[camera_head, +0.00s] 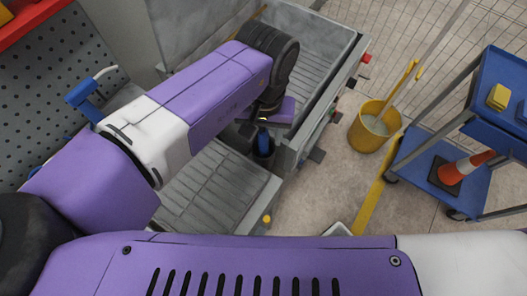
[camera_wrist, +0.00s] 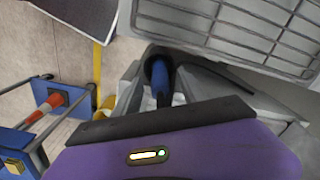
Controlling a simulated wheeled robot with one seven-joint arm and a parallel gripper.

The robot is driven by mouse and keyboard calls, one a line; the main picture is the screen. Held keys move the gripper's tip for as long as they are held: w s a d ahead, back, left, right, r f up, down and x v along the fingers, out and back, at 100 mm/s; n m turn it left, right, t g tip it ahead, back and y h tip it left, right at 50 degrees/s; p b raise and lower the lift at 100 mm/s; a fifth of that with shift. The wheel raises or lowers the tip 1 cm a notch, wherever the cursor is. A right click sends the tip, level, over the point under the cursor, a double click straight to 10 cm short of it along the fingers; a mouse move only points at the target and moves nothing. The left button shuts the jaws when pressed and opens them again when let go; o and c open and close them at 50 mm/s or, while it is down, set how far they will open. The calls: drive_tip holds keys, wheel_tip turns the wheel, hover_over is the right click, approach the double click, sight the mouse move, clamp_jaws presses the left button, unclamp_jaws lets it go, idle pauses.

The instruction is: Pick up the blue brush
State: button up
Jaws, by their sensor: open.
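The blue brush shows in the wrist view as a blue handle (camera_wrist: 161,82) in a dark round holder (camera_wrist: 148,62). In the head view its dark blue upright handle (camera_head: 263,141) stands at the side of the grey machine, just below my wrist. My gripper (camera_wrist: 168,76) is open, with its grey fingers on either side of the handle in the wrist view. I cannot tell whether they touch it. The brush's lower end is hidden. My wrist hides the fingers in the head view.
The grey machine (camera_head: 352,60) has a tray with slats. A slatted platform (camera_head: 205,190) is nearby. A yellow bucket (camera_head: 368,136) and a blue cart (camera_head: 470,195) with an orange cone (camera_head: 470,162) stand at the right. A pegboard (camera_head: 40,100) is at the left. Tiled floor between is clear.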

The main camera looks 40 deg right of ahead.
drive_tip(key=shift+f+b, duration=0.45)
drive_tip(key=shift+f, duration=0.5)
drive_tip(key=shift+r, duration=0.1)
clamp_jaws()
drive_tip(key=shift+r, duration=0.1)
